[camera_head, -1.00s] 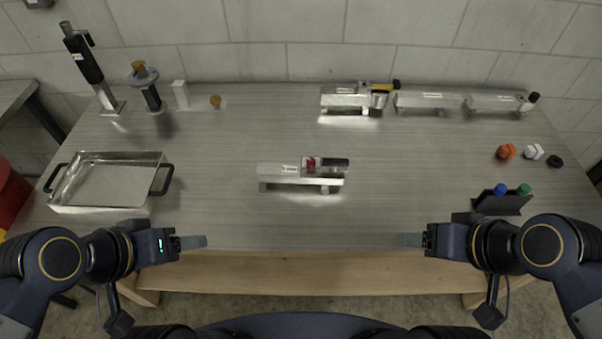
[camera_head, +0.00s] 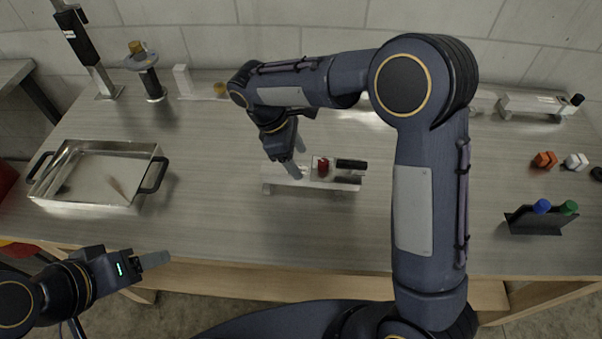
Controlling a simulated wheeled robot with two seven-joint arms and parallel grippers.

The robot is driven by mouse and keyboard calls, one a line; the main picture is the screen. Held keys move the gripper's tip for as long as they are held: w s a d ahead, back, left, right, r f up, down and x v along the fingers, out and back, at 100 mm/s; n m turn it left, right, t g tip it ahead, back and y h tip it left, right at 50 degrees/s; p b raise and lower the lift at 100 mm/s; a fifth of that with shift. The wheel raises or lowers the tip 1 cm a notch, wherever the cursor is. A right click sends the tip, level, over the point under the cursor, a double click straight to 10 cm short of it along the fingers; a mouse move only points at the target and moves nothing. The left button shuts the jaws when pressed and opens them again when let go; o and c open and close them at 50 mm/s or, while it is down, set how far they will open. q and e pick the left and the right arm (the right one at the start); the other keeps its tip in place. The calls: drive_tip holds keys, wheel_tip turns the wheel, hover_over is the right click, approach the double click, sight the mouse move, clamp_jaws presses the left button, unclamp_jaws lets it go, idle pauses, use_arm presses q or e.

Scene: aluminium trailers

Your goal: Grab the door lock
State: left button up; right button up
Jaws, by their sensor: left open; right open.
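A silver aluminium trailer piece (camera_head: 330,183) lies in the middle of the table. It carries a red part (camera_head: 323,167) and a black cylinder (camera_head: 351,165) at its right end. I cannot tell for sure which part is the door lock. My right gripper (camera_head: 297,158) is open and points down over the left part of this piece, left of the red part. It hides some of the piece's left end; I cannot tell whether it touches. My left gripper (camera_head: 155,260) is open and empty at the table's front edge, below the tray.
A metal tray (camera_head: 60,191) with black handles is at the left. A tall black-and-silver device (camera_head: 80,45) and a round-topped stand (camera_head: 147,70) are at the back left. At the right are a black holder (camera_head: 533,220), orange nut (camera_head: 544,160) and white nut (camera_head: 575,161). My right arm hides the back middle.

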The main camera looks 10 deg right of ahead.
sight(305, 170)
drive_tip(key=x, duration=0.8)
drive_tip(key=shift+p, duration=0.3)
drive_tip(key=shift+c, duration=0.3)
drive_tip(key=shift+w+r, duration=0.1)
clamp_jaws()
